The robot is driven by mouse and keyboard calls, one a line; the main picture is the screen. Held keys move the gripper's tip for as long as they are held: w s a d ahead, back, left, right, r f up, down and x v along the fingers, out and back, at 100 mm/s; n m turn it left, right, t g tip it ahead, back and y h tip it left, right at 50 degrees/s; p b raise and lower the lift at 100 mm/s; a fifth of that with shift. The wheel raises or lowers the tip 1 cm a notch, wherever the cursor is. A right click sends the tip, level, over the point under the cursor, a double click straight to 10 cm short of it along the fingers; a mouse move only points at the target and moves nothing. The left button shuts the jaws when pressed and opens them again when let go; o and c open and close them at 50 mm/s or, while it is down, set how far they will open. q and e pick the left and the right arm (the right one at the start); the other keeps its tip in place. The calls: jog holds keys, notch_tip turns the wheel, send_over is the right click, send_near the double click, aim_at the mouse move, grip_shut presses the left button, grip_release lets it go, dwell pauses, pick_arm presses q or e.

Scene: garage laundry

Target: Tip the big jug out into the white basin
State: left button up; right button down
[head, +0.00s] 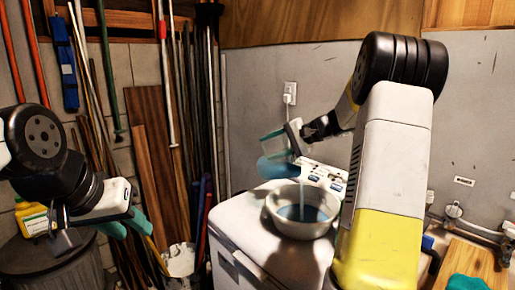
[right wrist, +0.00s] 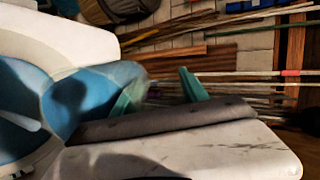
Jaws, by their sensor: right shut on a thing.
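The white basin (head: 276,213) stands on a white-topped cabinet and has blue liquid in it. It looks greyish in the head view. The big jug (head: 277,168), see-through with blue liquid, is held tilted above and left of the basin. A thin pale stream falls into the basin. My right gripper (head: 297,150) is shut on the jug. In the right wrist view the jug (right wrist: 98,98) is at the gripper's teal fingers (right wrist: 162,92), with the basin (right wrist: 22,166) at the left. My left gripper (head: 128,226) hangs empty at the left; its finger gap is unclear.
The cabinet top (head: 232,218) is bare left of the basin. A yellow bottle (head: 33,219) stands on a dark barrel (head: 60,262) beside my left arm. Several poles and boards (head: 152,150) lean on the back wall. A wooden surface (head: 470,262) is at the lower right.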

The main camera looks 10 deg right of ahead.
aim_at(280, 138)
jog(key=shift+s+d+t+y, duration=0.25)
jog(key=shift+t+y, duration=0.05)
jog(key=shift+s+d+r+t+y, duration=0.3)
jog(key=shift+r+y, duration=0.05)
jog(key=shift+r, duration=0.25)
jog(key=shift+s+d+r+t+y, duration=0.3)
jog(key=shift+s+r+y, duration=0.1)
jog(key=shift+r, duration=0.25)
jog(key=shift+s+d+r+t+y, duration=0.25)
jog(key=shift+r+t+y, duration=0.1)
jog(key=shift+r, duration=0.25)
jog(key=shift+s+d+r+n+t+y, duration=0.1)
jog(key=shift+s+d+n+t+y, duration=0.4)
jog(key=shift+s+d+y, duration=0.3)
jog(key=shift+s+d+r+t+y, duration=0.2)
jog(key=shift+s+d+t+y, duration=0.25)
jog(key=shift+s+y, duration=0.05)
jog(key=shift+s+d+r+t+y, duration=0.15)
jog(key=shift+s+d+t+y, duration=0.25)
jog(key=shift+s+y, duration=0.1)
jog(key=shift+r, duration=0.15)
notch_tip(280, 138, up, 6)
jog(key=shift+f, duration=0.1)
